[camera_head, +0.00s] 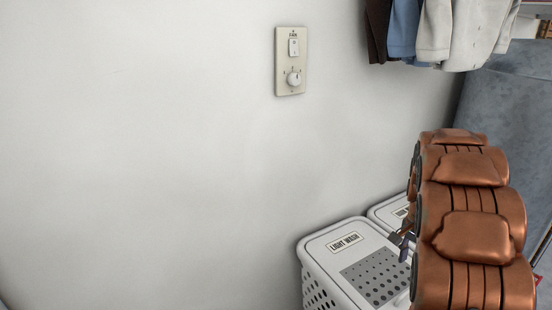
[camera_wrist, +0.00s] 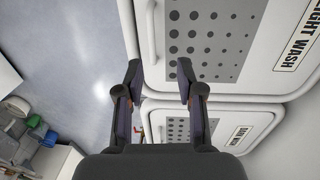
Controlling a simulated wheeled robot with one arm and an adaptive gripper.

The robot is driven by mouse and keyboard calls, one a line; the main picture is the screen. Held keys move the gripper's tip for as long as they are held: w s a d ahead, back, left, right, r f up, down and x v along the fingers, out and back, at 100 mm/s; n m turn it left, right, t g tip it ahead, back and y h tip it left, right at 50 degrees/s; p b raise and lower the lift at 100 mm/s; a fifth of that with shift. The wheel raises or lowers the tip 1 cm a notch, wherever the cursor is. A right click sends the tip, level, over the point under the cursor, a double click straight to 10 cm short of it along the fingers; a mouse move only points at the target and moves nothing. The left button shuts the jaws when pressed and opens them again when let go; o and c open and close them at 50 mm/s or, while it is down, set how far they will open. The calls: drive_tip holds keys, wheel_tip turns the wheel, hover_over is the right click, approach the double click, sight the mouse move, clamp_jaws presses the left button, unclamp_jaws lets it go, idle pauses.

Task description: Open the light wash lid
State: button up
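The light wash hamper's lid (camera_head: 340,236) is white with a "LIGHT WASH" label and a grey panel of dark holes. It is shut and lies at the bottom of the head view, partly hidden by my copper arm. In the wrist view the same lid (camera_wrist: 285,75) fills the upper right, with a white handle-like bar (camera_wrist: 151,32) along its left edge. My gripper (camera_wrist: 159,75) is open and empty, its fingertips spread near the lid's front edge and the gap to the second hamper. In the head view its fingertips (camera_head: 402,240) show above the lid's right side.
A second hamper with a dark wash lid (camera_wrist: 222,142) stands beside the first. A wall switch plate (camera_head: 291,62) is above. Clothes (camera_head: 440,30) hang at the upper right. Open floor (camera_wrist: 65,50) lies in front, with small colourful items (camera_wrist: 35,130) at the lower left.

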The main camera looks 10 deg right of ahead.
drive_tip(key=s+a+r+n, duration=0.2)
drive_tip(key=a, duration=0.4)
drive_tip(key=s+a+r+n, duration=0.2)
drive_tip(key=a+r, duration=0.1)
drive_tip(key=a, duration=0.4)
drive_tip(key=s+a+n+g, duration=0.2)
drive_tip(key=s+a+n, duration=0.9)
drive_tip(key=s+a, duration=0.9)
wheel_tip(320, 180, up, 21)
drive_tip(key=s+d+t+p, duration=0.1)
drive_tip(key=p, duration=1.8)
drive_tip(key=shift+d+r, duration=0.2)
drive_tip(key=c, duration=0.6)
drive_tip(key=shift+d, duration=0.1)
clamp_jaws()
